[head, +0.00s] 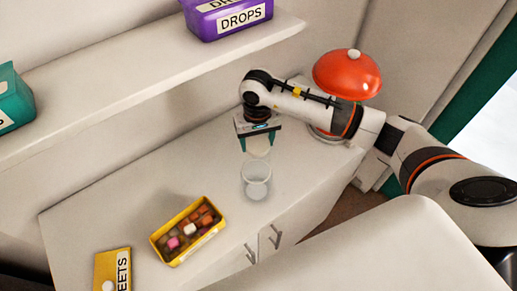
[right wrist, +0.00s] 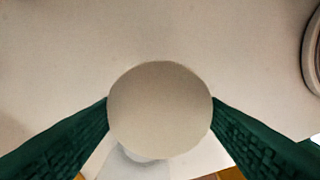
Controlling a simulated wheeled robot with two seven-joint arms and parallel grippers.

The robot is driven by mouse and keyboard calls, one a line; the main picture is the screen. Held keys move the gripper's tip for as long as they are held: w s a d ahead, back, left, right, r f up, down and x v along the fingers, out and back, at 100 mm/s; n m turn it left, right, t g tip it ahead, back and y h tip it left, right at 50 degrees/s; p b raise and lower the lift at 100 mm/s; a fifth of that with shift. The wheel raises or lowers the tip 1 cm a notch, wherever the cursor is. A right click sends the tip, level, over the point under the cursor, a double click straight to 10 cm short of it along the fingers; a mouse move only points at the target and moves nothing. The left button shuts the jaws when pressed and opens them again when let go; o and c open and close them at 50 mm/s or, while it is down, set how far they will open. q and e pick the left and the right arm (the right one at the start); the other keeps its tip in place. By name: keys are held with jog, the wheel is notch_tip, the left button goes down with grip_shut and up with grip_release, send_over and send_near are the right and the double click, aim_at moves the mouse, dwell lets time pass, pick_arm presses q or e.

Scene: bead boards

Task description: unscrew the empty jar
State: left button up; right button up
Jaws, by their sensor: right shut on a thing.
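A clear glass jar (head: 256,180) stands upright on the white counter and looks empty, its mouth open. My right gripper (head: 258,142) is above it with the green fingers pointing down. It is shut on a round pale lid (head: 258,149), held apart from the jar's rim. In the right wrist view the lid (right wrist: 160,110) sits between both green fingers, and part of the jar (right wrist: 128,166) shows below it, mostly hidden. My left gripper is not in view.
A yellow box (head: 168,256) of sweets stands left of the jar on the counter (head: 120,200), its yellow lid (head: 124,262) nearer the left front. A red dome (head: 346,73) stands behind my right arm. A shelf (head: 120,95) overhangs, carrying a purple box (head: 225,16) and a teal box (head: 12,98).

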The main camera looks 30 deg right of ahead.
aim_at(259, 155)
jog(key=f, duration=0.2)
jog(key=shift+s+d+f+p, duration=0.2)
jog(key=shift+f+p, duration=0.1)
jog(key=shift+f, duration=0.1)
notch_tip(259, 155, down, 3)
jog(key=shift+p, duration=0.55)
jog(key=shift+f, duration=0.25)
jog(key=shift+f, duration=0.1)
jog(key=shift+f+b, duration=0.1)
jog(key=shift+b, duration=0.25)
jog(key=o, duration=1.1)
